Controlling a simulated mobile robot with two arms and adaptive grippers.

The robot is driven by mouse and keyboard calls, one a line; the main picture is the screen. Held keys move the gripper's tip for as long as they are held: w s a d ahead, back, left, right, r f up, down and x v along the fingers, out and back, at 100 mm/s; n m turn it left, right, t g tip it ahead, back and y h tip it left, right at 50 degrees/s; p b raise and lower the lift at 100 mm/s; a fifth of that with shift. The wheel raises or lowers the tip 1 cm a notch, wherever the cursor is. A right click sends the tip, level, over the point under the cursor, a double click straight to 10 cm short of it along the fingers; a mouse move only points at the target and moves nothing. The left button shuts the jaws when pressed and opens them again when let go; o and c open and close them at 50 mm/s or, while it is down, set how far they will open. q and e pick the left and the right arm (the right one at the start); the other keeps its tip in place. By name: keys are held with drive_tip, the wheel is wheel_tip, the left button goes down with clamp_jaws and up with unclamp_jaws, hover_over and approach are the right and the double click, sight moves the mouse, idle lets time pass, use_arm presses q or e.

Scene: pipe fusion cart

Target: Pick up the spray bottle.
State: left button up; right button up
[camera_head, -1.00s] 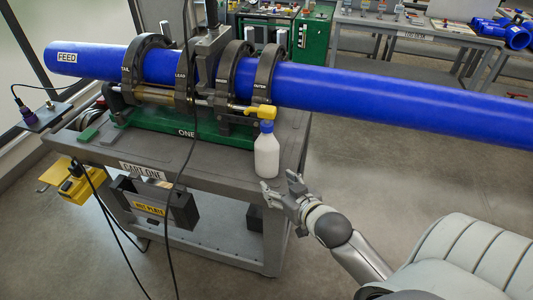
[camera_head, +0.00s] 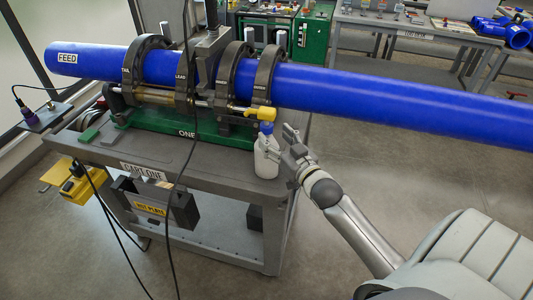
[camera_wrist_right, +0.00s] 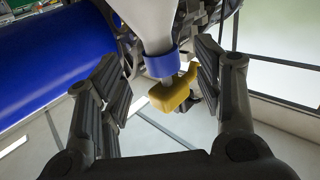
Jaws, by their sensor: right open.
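The spray bottle (camera_head: 266,160) has a white body, a blue collar and a yellow spray head. It stands upright at the right end of the cart top, in front of the clamp machine. My right gripper (camera_head: 276,147) is at the bottle's right side, with a finger overlapping the body in the head view. In the right wrist view the spray bottle (camera_wrist_right: 160,62) appears upside down between the two spread fingers of my right gripper (camera_wrist_right: 160,80). Gaps show on both sides of it. My left gripper is in neither view.
A long blue pipe (camera_head: 400,100) runs through the black clamps (camera_head: 230,85) right behind the bottle. The green machine base (camera_head: 150,132) sits on the grey cart (camera_head: 215,175). A black cable hangs across the cart front. The floor at right is clear.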

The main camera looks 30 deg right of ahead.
sight(270, 132)
drive_tip(key=shift+w+r+p, duration=0.2)
drive_tip(key=shift+w+p, duration=0.15)
drive_tip(key=shift+w, duration=0.15)
drive_tip(key=w+p, duration=0.1)
drive_tip(key=w, duration=0.2)
drive_tip(key=shift+w+d, duration=0.1)
drive_tip(key=shift+w, duration=0.05)
drive_tip(key=shift+w+f, duration=0.1)
drive_tip(key=shift+w, duration=0.45)
drive_tip(key=shift+s, duration=0.1)
drive_tip(key=shift+c, duration=0.4)
clamp_jaws()
